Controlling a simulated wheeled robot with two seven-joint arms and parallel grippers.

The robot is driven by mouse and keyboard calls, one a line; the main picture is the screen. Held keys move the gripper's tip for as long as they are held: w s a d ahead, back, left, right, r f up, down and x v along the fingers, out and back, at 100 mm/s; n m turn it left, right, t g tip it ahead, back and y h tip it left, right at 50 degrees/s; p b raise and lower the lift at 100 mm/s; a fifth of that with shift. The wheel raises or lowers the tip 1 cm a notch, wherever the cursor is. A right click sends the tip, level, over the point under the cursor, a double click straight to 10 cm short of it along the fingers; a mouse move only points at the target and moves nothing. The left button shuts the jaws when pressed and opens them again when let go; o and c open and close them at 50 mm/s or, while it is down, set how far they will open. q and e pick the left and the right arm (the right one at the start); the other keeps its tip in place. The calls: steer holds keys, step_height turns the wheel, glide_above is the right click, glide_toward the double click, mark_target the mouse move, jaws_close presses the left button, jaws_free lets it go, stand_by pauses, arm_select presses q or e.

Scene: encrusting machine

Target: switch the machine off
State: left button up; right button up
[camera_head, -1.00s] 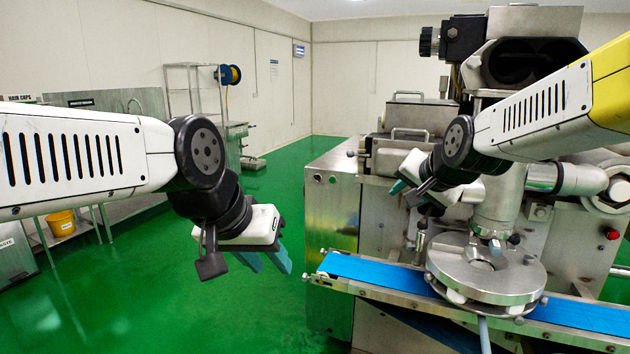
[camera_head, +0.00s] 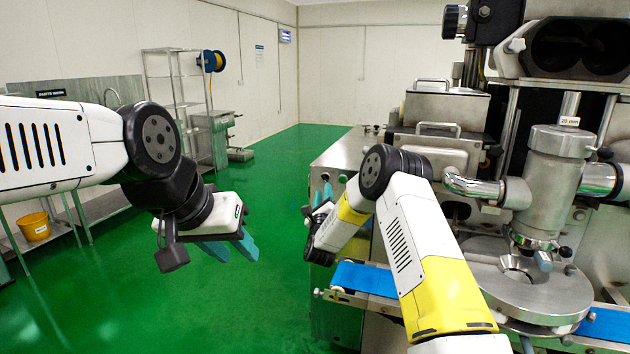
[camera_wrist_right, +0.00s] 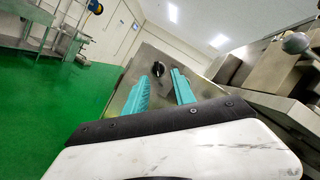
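The encrusting machine (camera_head: 340,150) is a large steel unit filling the right side of the head view. A dark round knob (camera_wrist_right: 155,71) on its steel panel (camera_wrist_right: 150,55) shows in the right wrist view, just beyond and between my right gripper's fingertips (camera_wrist_right: 160,78). The teal fingers are apart with nothing between them; I cannot tell if they touch the knob. In the head view my right gripper (camera_head: 307,210) is by the machine's left end, partly hidden by its own wrist. My left gripper (camera_head: 232,248) hangs over the green floor, fingers slightly apart and empty.
A blue conveyor belt (camera_head: 366,279) runs below my right arm, with a round steel plate (camera_head: 535,290) over it. A shelf rack (camera_head: 172,90) and a yellow bucket (camera_head: 36,227) stand at the left. The green floor between is clear.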

mark_target(324, 179)
steer(key=shift+m, duration=0.5)
steer(key=x, duration=0.5)
steer(key=f+x, duration=0.1)
steer(key=x, duration=0.1)
steer(key=shift+w+a+r, duration=0.15)
steer(key=shift+w, duration=0.25)
jaws_close()
